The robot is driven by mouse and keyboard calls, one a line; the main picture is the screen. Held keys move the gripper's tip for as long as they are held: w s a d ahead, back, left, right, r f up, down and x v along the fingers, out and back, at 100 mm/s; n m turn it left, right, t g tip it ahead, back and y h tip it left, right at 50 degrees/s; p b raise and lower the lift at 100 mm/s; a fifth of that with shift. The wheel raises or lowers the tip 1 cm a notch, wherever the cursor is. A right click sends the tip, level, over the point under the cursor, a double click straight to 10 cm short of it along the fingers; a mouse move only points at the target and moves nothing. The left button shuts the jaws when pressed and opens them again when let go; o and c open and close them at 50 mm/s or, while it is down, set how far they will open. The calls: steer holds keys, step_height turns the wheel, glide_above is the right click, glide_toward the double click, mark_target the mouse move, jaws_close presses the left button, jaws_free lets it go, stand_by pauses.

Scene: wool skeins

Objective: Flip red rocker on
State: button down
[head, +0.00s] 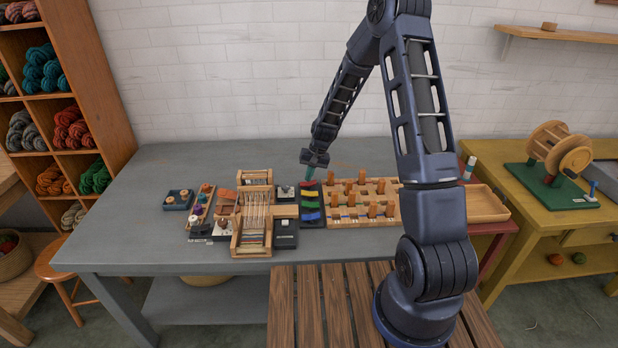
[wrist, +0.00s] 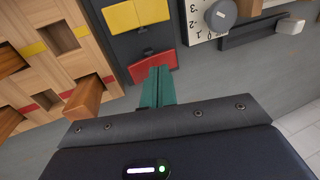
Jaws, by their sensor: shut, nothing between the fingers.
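The red rocker (head: 308,184) is the rearmost in a column of coloured rockers on a dark panel (head: 323,222). In the wrist view the red rocker (wrist: 146,67) lies just beyond my fingertips, beside the yellow rocker (wrist: 137,13). My gripper (head: 309,174) is shut and empty, with its green fingers pointing down at the rear edge of the red rocker. In the wrist view my gripper (wrist: 158,72) overlaps the rocker's near edge. I cannot tell whether the tips touch it. The rocker's tilt is not clear.
A wooden board with orange pegs (head: 361,212) stands close right of the panel. A numbered dial (wrist: 221,15) and a white-knobbed slider (wrist: 290,26) sit on its other side. A small loom (head: 252,237) stands further left. The grey table (head: 150,190) is clear behind and at far left.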

mark_target(310, 183)
step_height(310, 183, up, 13)
stand_by(0.4)
steer(key=s+d+r+t+h, duration=0.1)
steer(key=s+d+r, duration=0.65)
steer(key=r, duration=0.25)
steer(key=s+d+r+t+h, duration=0.1)
steer(key=s+d+r, duration=0.5)
steer(key=s+r, duration=0.25)
steer(key=s+d+r+t, duration=0.1)
steer(key=s+d, duration=0.2)
steer(key=s, duration=0.3)
steer(key=s+d+r, duration=0.2)
steer(key=s+d, duration=0.1)
steer(key=s, duration=0.3)
steer(key=s+d+r+t+h, duration=0.1)
steer(key=s+d+r, duration=0.1)
steer(key=s, duration=0.5)
steer(key=shift+d+t, duration=0.3)
steer(key=shift+d, duration=0.3)
